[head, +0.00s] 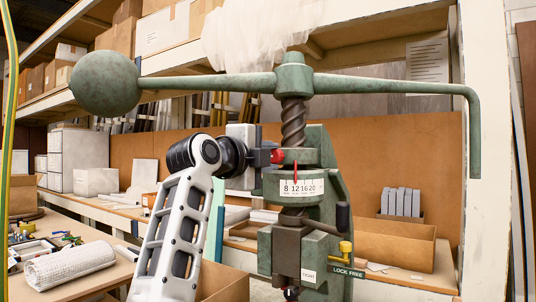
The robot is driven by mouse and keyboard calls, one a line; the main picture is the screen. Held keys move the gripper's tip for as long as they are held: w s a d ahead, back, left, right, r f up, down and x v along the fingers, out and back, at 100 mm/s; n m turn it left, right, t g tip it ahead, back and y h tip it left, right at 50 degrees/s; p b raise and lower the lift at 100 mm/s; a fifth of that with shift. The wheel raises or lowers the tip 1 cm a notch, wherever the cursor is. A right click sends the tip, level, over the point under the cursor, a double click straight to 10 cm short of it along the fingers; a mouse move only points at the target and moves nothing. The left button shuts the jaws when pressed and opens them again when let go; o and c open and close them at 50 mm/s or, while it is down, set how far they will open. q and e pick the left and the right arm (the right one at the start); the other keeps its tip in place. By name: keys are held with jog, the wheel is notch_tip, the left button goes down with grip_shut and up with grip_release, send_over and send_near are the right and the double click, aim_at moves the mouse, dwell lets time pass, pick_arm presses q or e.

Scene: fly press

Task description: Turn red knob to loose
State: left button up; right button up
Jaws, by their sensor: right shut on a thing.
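The green fly press (320,165) stands right of centre, with a vertical screw (292,122) under its long arm. The small red knob (278,156) sits on the left side of the press collar, just above the white scale (302,187) with its red pointer. My right gripper (270,157) reaches it from the left and is shut on the red knob; its jaws hide part of the knob. A label reading TIGHT (308,276) is low on the press. My left gripper is not in view.
The press arm (390,84) spans the top, with a heavy ball (106,83) at left and a downturned handle (474,135) at right. A yellow lever (346,247) by a LOCK FREE label (346,270) sits lower right. A bench with a rolled towel (70,264) is at left.

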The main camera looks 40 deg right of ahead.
dwell(0.4)
jog(key=o, duration=1)
jog(key=shift+c, duration=0.2)
jog(key=shift+a, duration=0.1)
jog(key=b+v, duration=0.3)
jog(key=v, duration=1.3)
